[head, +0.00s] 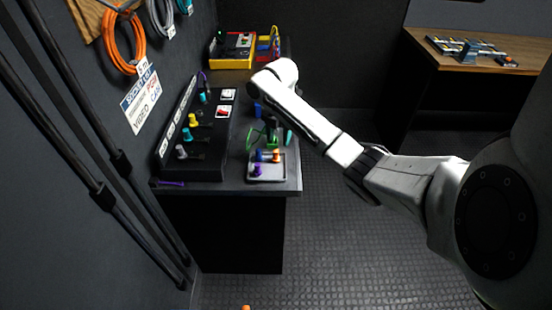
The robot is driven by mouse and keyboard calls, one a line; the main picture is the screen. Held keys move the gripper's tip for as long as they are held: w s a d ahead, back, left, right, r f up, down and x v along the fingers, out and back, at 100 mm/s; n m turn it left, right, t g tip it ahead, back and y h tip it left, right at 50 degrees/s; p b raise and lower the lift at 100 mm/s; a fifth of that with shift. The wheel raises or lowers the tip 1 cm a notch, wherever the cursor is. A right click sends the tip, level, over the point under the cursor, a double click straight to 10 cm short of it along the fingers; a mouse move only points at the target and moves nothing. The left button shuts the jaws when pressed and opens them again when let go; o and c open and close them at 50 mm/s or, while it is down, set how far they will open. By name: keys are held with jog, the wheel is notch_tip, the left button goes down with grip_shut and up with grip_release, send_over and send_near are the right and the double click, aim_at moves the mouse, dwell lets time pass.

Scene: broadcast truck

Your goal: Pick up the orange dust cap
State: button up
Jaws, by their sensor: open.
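An orange dust cap (276,155) shows at the back right of a small pale tray (281,178) on the near right part of the dark workbench. Blue and purple caps stand beside it in the tray. My white arm reaches in from the right, above and beyond the tray, and bends at its far end. I cannot make out my gripper's fingers. Another small orange thing (246,307) shows at the bottom edge, too cut off to name.
A dark panel (205,160) with coloured connectors fills the bench's left side. Green and dark items (272,140) stand just behind the tray. A yellow-and-red case (232,50) sits farther back. Cables hang on the left wall. Open floor (345,245) lies right of the bench.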

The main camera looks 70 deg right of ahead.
aim_at(276, 151)
jog(key=shift+w+f+p, duration=0.2)
jog(key=shift+f+p, duration=0.05)
jog(key=shift+f, duration=1.75)
jog(key=shift+w+f+p, duration=0.2)
jog(key=shift+f+p, duration=0.05)
jog(key=shift+f, duration=1.7)
jog(key=shift+c, duration=0.4)
jog(key=c, duration=0.8)
